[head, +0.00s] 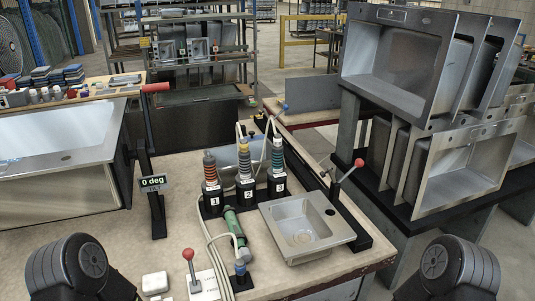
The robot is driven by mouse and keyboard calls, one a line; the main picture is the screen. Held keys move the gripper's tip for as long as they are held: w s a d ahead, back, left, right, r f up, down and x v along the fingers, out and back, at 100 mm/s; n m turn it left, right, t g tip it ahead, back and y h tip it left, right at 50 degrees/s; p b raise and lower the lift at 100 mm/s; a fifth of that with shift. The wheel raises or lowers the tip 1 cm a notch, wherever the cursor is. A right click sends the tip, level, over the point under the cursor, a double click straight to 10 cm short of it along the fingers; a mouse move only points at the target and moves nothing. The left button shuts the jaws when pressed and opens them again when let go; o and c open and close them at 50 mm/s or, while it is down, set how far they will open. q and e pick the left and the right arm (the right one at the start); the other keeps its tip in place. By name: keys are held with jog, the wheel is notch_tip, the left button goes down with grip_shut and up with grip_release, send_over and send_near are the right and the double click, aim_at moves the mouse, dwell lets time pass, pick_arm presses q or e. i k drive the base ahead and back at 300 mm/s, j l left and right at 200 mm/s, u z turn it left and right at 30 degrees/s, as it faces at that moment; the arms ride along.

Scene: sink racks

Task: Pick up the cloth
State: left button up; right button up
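A small white item (155,283) with rounded edges lies on the near part of the workbench (130,245), left of a red-knobbed lever. It may be the folded cloth, but it is too small to tell for certain. Nothing touches it. Dark rounded links of my two arms show at the bottom left and bottom right corners. Neither gripper is in view.
Three numbered tools (245,175) stand mid-bench, with a green tool (235,230) and hoses before them. A red-knobbed lever (190,270) stands near the white item. A steel sink (305,230) lies right. Racked sinks (400,70) stand right; a large basin (60,130) stands left.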

aim_at(153, 283)
jog(key=i+l, duration=0.15)
jog(key=l, duration=0.2)
jog(key=i+l, duration=0.15)
jog(key=l, duration=0.15)
jog(key=i+l, duration=0.15)
jog(key=l, duration=0.2)
jog(key=i+l, duration=0.15)
jog(key=l, duration=0.2)
jog(key=i+l, duration=0.15)
jog(key=l, duration=0.15)
jog(key=u, duration=3.05)
